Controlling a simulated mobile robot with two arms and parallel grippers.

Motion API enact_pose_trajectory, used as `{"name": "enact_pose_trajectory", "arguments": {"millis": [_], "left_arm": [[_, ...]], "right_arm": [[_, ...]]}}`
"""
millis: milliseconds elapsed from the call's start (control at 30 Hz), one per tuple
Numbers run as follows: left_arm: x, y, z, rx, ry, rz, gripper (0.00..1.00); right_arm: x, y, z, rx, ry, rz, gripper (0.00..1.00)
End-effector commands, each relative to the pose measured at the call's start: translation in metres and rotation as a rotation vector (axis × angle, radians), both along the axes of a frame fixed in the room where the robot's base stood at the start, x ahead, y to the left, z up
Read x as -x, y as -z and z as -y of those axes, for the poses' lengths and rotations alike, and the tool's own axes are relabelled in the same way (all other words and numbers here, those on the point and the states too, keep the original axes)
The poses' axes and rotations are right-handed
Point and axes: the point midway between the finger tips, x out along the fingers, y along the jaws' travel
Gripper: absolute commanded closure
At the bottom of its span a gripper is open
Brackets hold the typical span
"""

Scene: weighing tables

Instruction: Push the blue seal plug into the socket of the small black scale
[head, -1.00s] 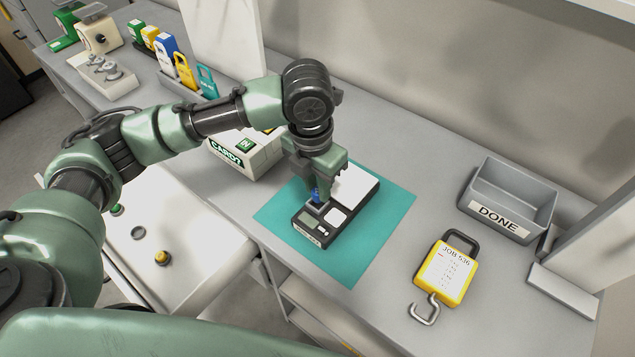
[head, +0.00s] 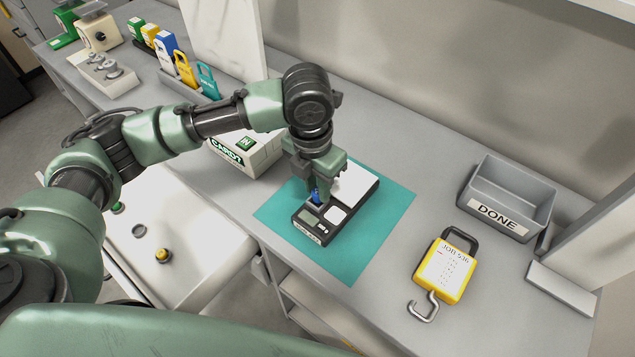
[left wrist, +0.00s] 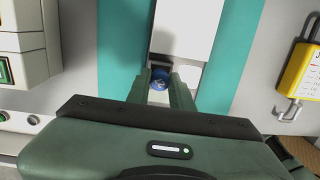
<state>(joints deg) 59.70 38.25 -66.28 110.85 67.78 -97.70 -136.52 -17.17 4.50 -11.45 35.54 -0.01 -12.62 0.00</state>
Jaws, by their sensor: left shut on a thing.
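The small black scale (head: 331,226) lies on a teal mat (head: 375,240), with a white plate at its far end and a display at its near end. My left gripper (head: 317,190) points down over the scale's left side, near the display. It is shut on the blue seal plug (head: 315,195). In the left wrist view the plug (left wrist: 160,76) shows as a round blue top between the fingertips (left wrist: 160,88). The plug's lower end and the socket are hidden, so I cannot tell how deep it sits. My right gripper is not in view.
A yellow hanging scale marked JOB 536 (head: 444,268) lies right of the mat. A grey DONE bin (head: 508,200) stands at the back right. The counter between mat and bin is clear.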

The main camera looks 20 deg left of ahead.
Motion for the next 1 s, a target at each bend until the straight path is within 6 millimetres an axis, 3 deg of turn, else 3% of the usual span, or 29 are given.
{"name": "enact_pose_trajectory", "arguments": {"millis": [600,633,700,1000], "left_arm": [[-0.0001,0.0113,-0.0002,0.000,0.000,0.000,1.00],[0.0000,0.0113,-0.0002,0.000,0.000,0.000,0.76],[0.0000,0.0112,-0.0002,0.000,0.000,0.000,0.56],[0.0000,0.0110,-0.0001,0.000,0.000,0.000,0.53]], "right_arm": [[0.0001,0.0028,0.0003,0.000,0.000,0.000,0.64],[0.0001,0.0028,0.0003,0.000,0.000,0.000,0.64],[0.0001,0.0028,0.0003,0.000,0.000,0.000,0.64],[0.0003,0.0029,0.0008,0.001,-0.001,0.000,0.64]]}}
